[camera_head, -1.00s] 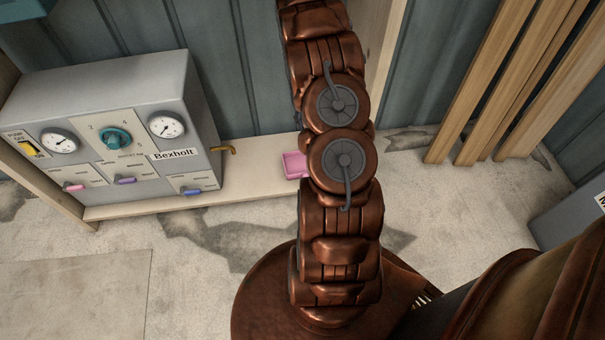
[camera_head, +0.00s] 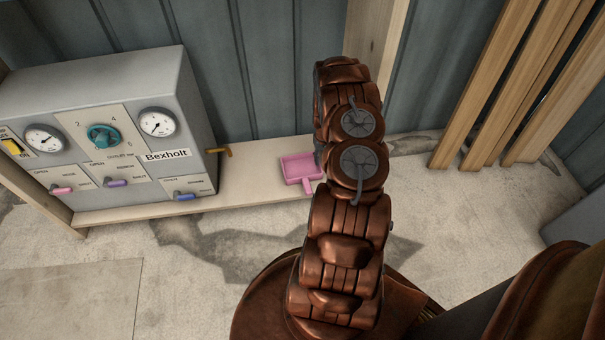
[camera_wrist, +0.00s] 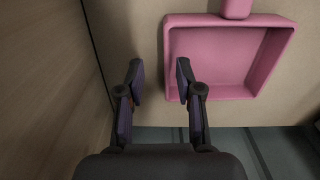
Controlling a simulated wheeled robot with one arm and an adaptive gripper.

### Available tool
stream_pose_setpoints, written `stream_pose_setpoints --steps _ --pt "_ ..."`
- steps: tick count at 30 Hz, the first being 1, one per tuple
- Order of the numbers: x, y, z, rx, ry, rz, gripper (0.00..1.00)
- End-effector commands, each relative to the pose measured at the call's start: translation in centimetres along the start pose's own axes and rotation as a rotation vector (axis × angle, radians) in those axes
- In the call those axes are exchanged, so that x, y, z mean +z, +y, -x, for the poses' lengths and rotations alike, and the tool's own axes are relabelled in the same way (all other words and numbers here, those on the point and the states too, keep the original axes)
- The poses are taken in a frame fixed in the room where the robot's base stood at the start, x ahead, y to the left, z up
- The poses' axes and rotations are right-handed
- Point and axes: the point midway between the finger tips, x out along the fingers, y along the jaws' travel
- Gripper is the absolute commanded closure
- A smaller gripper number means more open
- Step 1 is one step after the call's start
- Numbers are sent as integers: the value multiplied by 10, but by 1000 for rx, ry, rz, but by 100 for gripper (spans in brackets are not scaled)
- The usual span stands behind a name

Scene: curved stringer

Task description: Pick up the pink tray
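The pink tray (camera_head: 300,170) lies on the pale wooden shelf, right of the grey machine, with a short handle toward the front. My arm stands close on its right in the head view and hides my gripper there. In the wrist view the pink tray (camera_wrist: 228,57) is at the upper right, shallow and empty, its handle at the top edge. My gripper (camera_wrist: 158,78) is open with nothing between its fingers. The right fingertip appears close to the tray's left wall; I cannot tell if it touches.
The grey Bexholt machine (camera_head: 110,130) with dials and a brass spout (camera_head: 218,150) stands on the shelf (camera_head: 250,185) to the left. A wooden post (camera_head: 376,45) rises behind my arm. Wooden slats (camera_head: 500,85) lean at the right. The concrete floor in front is largely clear.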

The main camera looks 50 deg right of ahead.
Motion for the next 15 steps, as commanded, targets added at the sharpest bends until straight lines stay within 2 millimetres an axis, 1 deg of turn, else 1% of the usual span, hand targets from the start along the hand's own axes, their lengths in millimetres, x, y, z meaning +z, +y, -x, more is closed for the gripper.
stream_pose_setpoints --steps 5,8,10,12,15 --pt "0 -4 -19 -1 -2 0 65" --pt "0 -8 -35 -2 -4 1 65" --pt "0 -7 -44 -2 -4 0 65" --pt "0 -7 -49 -2 -3 -1 65" --pt "-1 -8 -51 -1 -1 -1 65"
